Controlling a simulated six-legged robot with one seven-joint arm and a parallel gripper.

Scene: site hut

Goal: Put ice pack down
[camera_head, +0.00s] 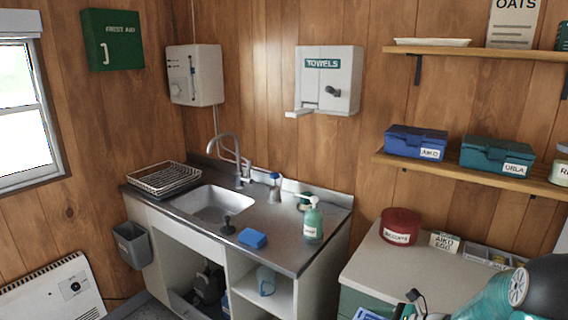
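A small part of a blue and white item (368,314) shows at the bottom edge, in front of the green cabinet front. It may be the ice pack, but most of it is cut off. My teal and black arm comes in at the lower right. Dark parts at its end, near my gripper (399,312), show close to the right of the blue and white item. The fingertips are not clear, so I cannot tell whether they are shut on it.
A sink counter (290,250) holds a dish rack (163,178), a blue block (252,238) and a green pump bottle (313,220). Right of it, a cabinet top (370,262) bears a red tin (401,226), a small card (444,242) and a divided tray (487,257). Its front left is clear.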

